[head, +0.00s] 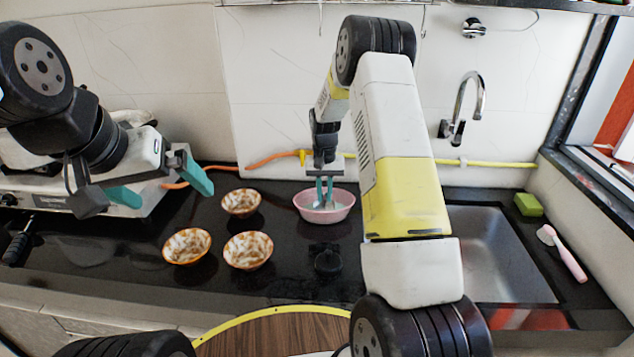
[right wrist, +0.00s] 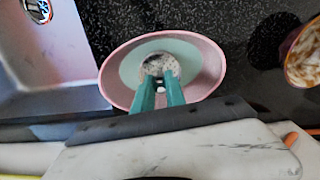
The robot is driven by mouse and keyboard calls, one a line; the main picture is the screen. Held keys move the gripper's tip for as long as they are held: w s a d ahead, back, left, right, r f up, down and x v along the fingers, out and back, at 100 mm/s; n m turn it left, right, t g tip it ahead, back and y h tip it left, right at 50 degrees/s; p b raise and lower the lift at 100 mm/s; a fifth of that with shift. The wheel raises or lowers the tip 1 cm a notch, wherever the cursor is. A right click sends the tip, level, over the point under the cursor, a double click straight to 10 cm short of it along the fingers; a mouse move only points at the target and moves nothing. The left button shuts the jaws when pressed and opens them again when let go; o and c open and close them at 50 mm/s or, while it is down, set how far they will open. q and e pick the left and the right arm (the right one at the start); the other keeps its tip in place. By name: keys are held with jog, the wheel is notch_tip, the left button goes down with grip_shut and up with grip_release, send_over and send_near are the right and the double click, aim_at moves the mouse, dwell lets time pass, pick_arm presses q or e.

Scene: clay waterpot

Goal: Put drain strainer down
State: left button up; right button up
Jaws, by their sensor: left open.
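A pale mint, round drain strainer (right wrist: 133,68) with a speckled grey middle is inside a pink bowl (right wrist: 210,72) in the right wrist view. The pink bowl (head: 347,213) stands on the black counter in the head view. My right gripper (head: 325,188) points straight down into the bowl. Its teal fingers (right wrist: 160,82) are close together at the strainer's middle, with a small pale part between them. Whether the strainer touches the bowl's bottom is hidden. My left gripper (head: 162,184) is open and empty above the counter at the left.
Orange-and-white patterned bowls (head: 241,203), (head: 187,246), (head: 248,250) stand left of the pink bowl. A steel sink (head: 500,255) lies to the right, partly behind my right arm. A green sponge (head: 528,204) and pink brush (head: 566,256) lie beyond it. A stove (head: 120,205) stands left.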

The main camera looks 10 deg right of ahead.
aim_at(324, 193)
jog(key=o, duration=0.4)
jog(key=shift+o, duration=0.2)
jog(key=s+r+t, duration=0.1)
jog(key=s+r, duration=0.2)
jog(key=r, duration=0.8)
jog(key=s+r+t, duration=0.1)
jog(key=s+r, duration=0.3)
jog(key=r, duration=0.7)
jog(key=s+a+r+n+t, duration=0.1)
jog(key=s+r, duration=0.1)
jog(key=s, duration=0.6)
jog(key=s+a+r+t+y, duration=0.1)
jog(key=s+a+r, duration=0.1)
jog(key=s, duration=0.7)
jog(key=s+a+r+n+t+y, duration=0.1)
jog(key=s+r+t, duration=0.1)
jog(key=s, duration=0.7)
jog(key=shift+s+a+r+n, duration=0.15)
jog(key=shift+a+r+n, duration=0.2)
jog(key=shift+r, duration=0.1)
